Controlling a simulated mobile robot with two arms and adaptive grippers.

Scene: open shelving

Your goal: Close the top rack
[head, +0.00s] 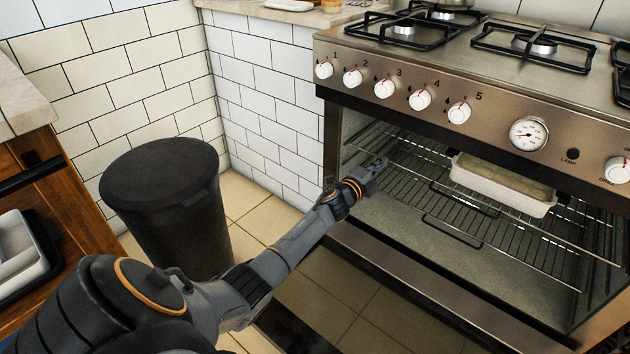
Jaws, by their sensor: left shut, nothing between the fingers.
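The oven (500,75) is open at the front. Wire racks show inside it, and the upper one (410,165) reaches toward the opening. A dark loop handle shows at the front of the wires, and a second one shows lower down; which rack each belongs to is hard to tell. A white rectangular dish (500,190) sits on the wires at the right. My left gripper (378,165) is inside the left part of the opening, shut and empty, close to the upper rack's left end. Whether it touches the rack cannot be told. My right gripper is out of view.
A black round bin (165,205) stands on the tiled floor left of the oven, close to my left arm. A wooden cabinet with an open drawer (22,255) is at the far left. Control knobs (420,99) line the panel above the opening.

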